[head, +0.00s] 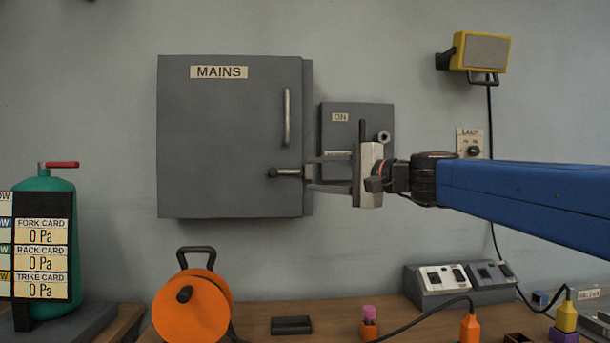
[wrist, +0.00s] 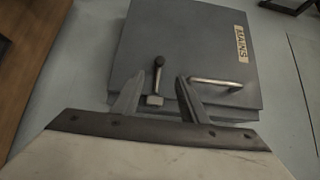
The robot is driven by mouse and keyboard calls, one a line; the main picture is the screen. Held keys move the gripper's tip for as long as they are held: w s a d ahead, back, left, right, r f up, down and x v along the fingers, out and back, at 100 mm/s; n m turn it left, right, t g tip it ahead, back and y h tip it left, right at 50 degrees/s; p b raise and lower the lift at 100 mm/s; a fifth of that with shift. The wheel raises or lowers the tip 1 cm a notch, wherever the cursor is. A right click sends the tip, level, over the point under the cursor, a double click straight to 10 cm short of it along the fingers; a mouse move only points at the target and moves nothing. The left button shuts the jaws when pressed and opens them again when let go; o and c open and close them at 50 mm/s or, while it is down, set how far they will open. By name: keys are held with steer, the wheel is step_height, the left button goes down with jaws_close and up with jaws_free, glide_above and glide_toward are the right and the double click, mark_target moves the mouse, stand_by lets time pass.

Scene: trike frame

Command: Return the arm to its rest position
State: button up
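My gripper (head: 310,173) is in front of the grey MAINS cabinet (head: 225,150), near its right edge. Its two fingers point left in the head view and stand apart. In the wrist view my gripper (wrist: 160,79) is open, with the small latch lever (wrist: 155,85) showing in the gap between the fingers. The lever (head: 285,172) sits low on the cabinet door, just left of the fingertips in the head view. I cannot tell whether a finger touches it. The cabinet door looks shut. My blue arm reaches in from the right.
A grey ON box (head: 340,115) hangs behind my gripper. A bar handle (head: 287,118) stands out from the door. The bench below holds an orange cable reel (head: 192,308), a switch box (head: 460,285) and plugs. A yellow lamp (head: 480,52) hangs upper right. A green cylinder (head: 55,240) stands left.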

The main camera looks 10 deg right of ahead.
steer(key=shift+s+d, duration=0.5)
steer(key=s+d+f+n+g+h, duration=0.2)
steer(key=s+f, duration=0.3)
steer(key=f, duration=0.4)
steer(key=s+d+f+n+g+h, duration=0.1)
steer(key=s+d+f+n+h, duration=0.1)
steer(key=s+f, duration=0.6)
steer(key=s+d+f+n+g+h, duration=0.1)
steer(key=s+f+g+h, duration=0.15)
steer(key=f, duration=0.85)
steer(key=s+d+f+n+g+h, duration=0.1)
steer(key=s+d+f+n+h, duration=0.1)
steer(key=s+d+f, duration=0.4)
steer(key=s+d+f+n+g+h, duration=0.1)
steer(key=s+d+f+h, duration=0.3)
steer(key=s+f, duration=0.5)
step_height(320, 180, down, 4)
steer(key=shift+d+r+n, duration=0.1)
steer(key=shift+d+n, duration=0.4)
steer(key=shift+d, duration=0.75)
steer(key=shift+g, duration=0.25)
